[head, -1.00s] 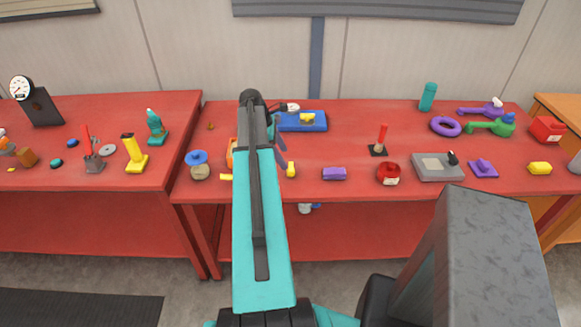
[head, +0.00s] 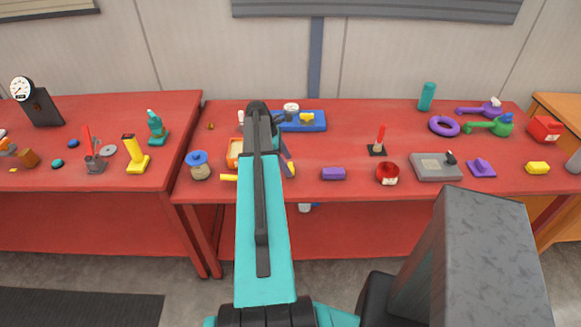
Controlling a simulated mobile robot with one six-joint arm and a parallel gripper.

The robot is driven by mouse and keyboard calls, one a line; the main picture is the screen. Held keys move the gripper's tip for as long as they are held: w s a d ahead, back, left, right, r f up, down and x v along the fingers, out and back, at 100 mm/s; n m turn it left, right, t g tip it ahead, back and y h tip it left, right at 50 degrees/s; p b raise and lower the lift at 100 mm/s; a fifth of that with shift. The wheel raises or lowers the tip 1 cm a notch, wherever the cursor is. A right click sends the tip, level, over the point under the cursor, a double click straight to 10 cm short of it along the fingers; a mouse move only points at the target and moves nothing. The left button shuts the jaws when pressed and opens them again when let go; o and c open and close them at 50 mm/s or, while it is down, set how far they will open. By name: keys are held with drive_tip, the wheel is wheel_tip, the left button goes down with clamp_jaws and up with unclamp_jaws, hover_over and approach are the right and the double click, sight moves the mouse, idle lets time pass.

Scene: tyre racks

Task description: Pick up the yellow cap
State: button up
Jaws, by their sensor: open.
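A small yellow piece (head: 291,170), which looks like the yellow cap, is on the red table just right of my teal arm. At this size I cannot be sure that it is a cap. My gripper (head: 286,156) is mostly hidden behind my arm. One grey finger shows, slanting down to the yellow piece and partly covering it. The gripper is open; I cannot tell whether the finger touches the piece.
A blue tray (head: 318,127) with a yellow item is behind. A purple block (head: 333,174) and a red round container (head: 387,174) stand to the right. An orange-framed box (head: 234,153) and a blue-topped jar (head: 199,166) are left. Bare table lies right of the tray.

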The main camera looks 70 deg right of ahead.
sight(290, 166)
drive_tip(key=shift+p+x, duration=0.6)
drive_tip(key=shift+x, duration=1.1)
drive_tip(key=c, duration=1.2)
drive_tip(key=shift+r, duration=0.1)
drive_tip(key=shift+r+b, duration=0.9)
drive_tip(key=shift+r, duration=0.45)
drive_tip(key=shift+s+a+r, duration=0.1)
drive_tip(key=shift+a+r, duration=0.1)
drive_tip(key=shift+r, duration=0.05)
drive_tip(key=s+a+b, duration=0.1)
drive_tip(key=a+b, duration=0.1)
drive_tip(key=a, duration=0.5)
drive_tip(key=s+a+r+b, duration=0.1)
drive_tip(key=a+b, duration=0.1)
drive_tip(key=a, duration=0.6)
drive_tip(key=shift+s+r, duration=0.3)
drive_tip(key=shift+s, duration=0.05)
drive_tip(key=shift+a, duration=0.15)
